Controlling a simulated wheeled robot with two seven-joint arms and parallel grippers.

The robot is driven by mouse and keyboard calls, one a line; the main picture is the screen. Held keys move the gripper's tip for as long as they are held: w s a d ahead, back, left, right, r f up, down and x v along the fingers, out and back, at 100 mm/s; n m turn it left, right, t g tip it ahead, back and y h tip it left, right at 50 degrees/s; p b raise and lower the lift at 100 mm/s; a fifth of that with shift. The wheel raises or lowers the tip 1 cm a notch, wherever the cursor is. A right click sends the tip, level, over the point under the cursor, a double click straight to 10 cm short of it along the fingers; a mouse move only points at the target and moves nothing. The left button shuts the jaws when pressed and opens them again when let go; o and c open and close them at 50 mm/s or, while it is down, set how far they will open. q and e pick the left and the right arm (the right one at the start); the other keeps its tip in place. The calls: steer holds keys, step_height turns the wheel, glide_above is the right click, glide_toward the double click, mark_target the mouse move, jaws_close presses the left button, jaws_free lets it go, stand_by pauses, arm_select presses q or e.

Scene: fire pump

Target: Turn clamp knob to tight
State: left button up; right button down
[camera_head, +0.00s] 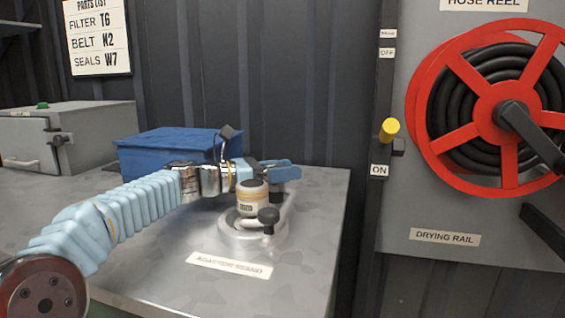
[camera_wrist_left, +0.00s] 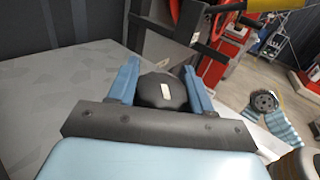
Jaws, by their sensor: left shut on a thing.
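My left gripper (camera_head: 281,169) reaches over the metal bench to the adapter stand (camera_head: 240,238). In the left wrist view its blue fingers (camera_wrist_left: 162,88) are shut on a black rounded knob (camera_wrist_left: 163,92) with a pale mark on top. In the head view, this knob is mostly hidden behind the fingers. A second dark knob (camera_head: 268,216) stands at the front of the stand, apart from the fingers. My right gripper is not in view.
A blue box (camera_head: 170,148) and a grey case (camera_head: 65,135) stand behind my left arm. A red hose reel (camera_head: 490,110) hangs at right, beside a yellow-tipped lever (camera_head: 389,129) near the ON label. The bench's front right corner is clear.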

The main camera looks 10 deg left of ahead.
arm_select(q)
steer(key=shift+a+r, duration=0.1)
steer(key=shift+r, duration=0.2)
steer(key=o, duration=1)
steer(key=shift+f, duration=0.1)
steer(key=r, duration=0.2)
steer(key=r+p, duration=0.1)
steer(key=r, duration=0.1)
steer(key=shift+s+r, duration=0.1)
steer(key=shift+s, duration=0.25)
steer(key=s+d+r, duration=0.1)
steer(key=s+r, duration=0.2)
steer(key=s, duration=0.1)
steer(key=s+d+r, duration=0.1)
steer(key=s+r, duration=0.2)
steer(key=s, duration=0.1)
steer(key=s+d+r, duration=0.1)
steer(key=s+r, duration=0.1)
steer(key=s, duration=0.3)
steer(key=shift+d+r+p, duration=0.3)
steer(key=shift+r+p, duration=0.1)
